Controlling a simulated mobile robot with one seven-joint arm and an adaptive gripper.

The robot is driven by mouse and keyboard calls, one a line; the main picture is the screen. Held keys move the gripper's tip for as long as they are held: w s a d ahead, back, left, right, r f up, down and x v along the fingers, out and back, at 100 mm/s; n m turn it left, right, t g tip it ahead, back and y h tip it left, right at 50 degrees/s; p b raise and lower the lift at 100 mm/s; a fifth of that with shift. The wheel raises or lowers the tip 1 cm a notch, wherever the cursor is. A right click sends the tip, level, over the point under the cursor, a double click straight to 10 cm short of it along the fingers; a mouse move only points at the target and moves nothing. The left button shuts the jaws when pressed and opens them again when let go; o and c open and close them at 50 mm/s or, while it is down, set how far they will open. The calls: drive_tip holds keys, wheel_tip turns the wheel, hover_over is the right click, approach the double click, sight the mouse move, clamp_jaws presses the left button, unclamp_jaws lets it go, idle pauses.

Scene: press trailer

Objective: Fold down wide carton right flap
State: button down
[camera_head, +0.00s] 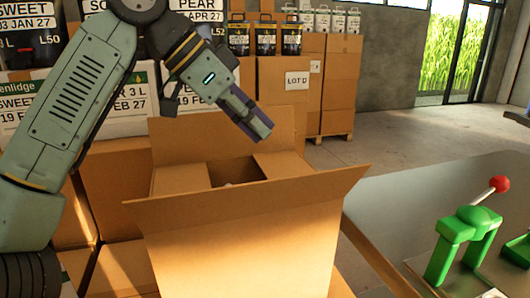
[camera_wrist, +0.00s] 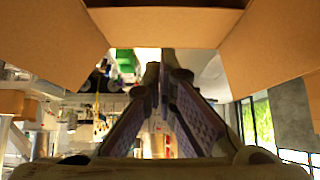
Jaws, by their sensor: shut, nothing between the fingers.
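The wide carton (camera_head: 240,255) stands open in the head view. Its left inner flap (camera_head: 180,179) and right inner flap (camera_head: 284,165) lie folded inward, with a dark gap between them. The back flap (camera_head: 222,136) stands upright and the near flap (camera_head: 250,204) leans outward toward me. Something pale shows in the gap, too small to name. My gripper (camera_head: 262,132) is shut and empty above the carton's back right part, beside the back flap. In the wrist view my gripper (camera_wrist: 165,62) has its fingertips together near brown cardboard (camera_wrist: 180,25). Whether they touch it is unclear.
A grey metal table (camera_head: 400,205) with a green press with a red-knobbed lever (camera_head: 465,232) stands at right. Stacked brown cartons (camera_head: 290,80), one marked LOT D, and dark containers (camera_head: 265,38) stand behind. Open floor (camera_head: 365,145) lies at back right.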

drive_tip(key=p, duration=0.1)
hover_over(275, 175)
drive_tip(key=a, duration=0.2)
wheel_tip(275, 175, down, 5)
drive_tip(key=shift+s+d+f, duration=0.15)
drive_tip(key=shift+s+f, duration=0.15)
drive_tip(key=shift+f, duration=0.1)
drive_tip(key=shift+f+h+b, duration=0.5)
drive_tip(key=shift+f+b, duration=0.35)
drive_tip(key=shift+b, duration=0.3)
drive_tip(key=shift+a+f+t+h+b, duration=0.2)
drive_tip(key=shift+t+h+b, duration=0.15)
drive_tip(key=shift+b, duration=0.25)
drive_tip(key=shift+s+r, duration=0.1)
